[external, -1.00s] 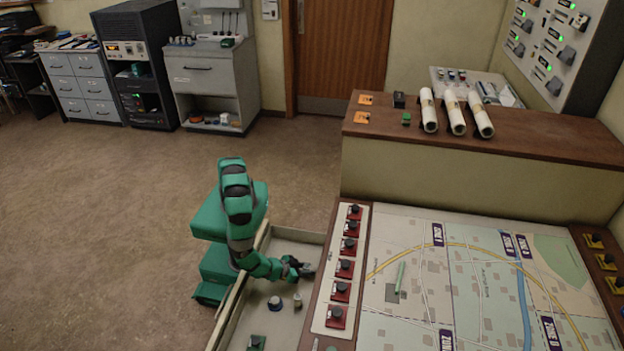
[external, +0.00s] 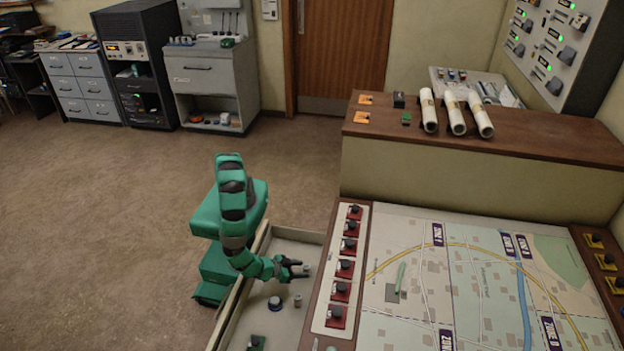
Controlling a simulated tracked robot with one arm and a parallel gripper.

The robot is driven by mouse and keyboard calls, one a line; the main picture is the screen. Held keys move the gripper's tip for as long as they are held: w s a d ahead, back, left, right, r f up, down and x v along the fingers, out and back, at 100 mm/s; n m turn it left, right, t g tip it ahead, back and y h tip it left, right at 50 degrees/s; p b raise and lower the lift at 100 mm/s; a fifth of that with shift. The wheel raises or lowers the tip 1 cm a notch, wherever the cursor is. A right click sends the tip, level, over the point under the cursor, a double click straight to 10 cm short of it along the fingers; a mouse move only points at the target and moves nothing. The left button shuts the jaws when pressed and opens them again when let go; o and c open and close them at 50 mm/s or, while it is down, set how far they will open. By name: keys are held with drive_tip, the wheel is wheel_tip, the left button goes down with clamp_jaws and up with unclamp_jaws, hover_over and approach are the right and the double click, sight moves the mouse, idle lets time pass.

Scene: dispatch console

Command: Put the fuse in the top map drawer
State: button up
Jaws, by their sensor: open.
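My gripper (external: 300,268) is open, low over the cream open-topped drawer (external: 233,316) at the left side of the map table; I take this to be the top map drawer. A small grey piece (external: 306,270) shows at the fingertips, apparently between or just beyond them. A second small grey cylinder (external: 298,301) stands in the drawer nearer the camera. Either could be the fuse; they are too small to tell. Whether the jaws touch the piece at their tips cannot be told.
A raised wooden shelf (external: 540,135) stands behind. Open floor lies left.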

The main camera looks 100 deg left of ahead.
drive_tip(key=shift+p+v, duration=0.5)
drive_tip(key=shift+v, duration=1.5)
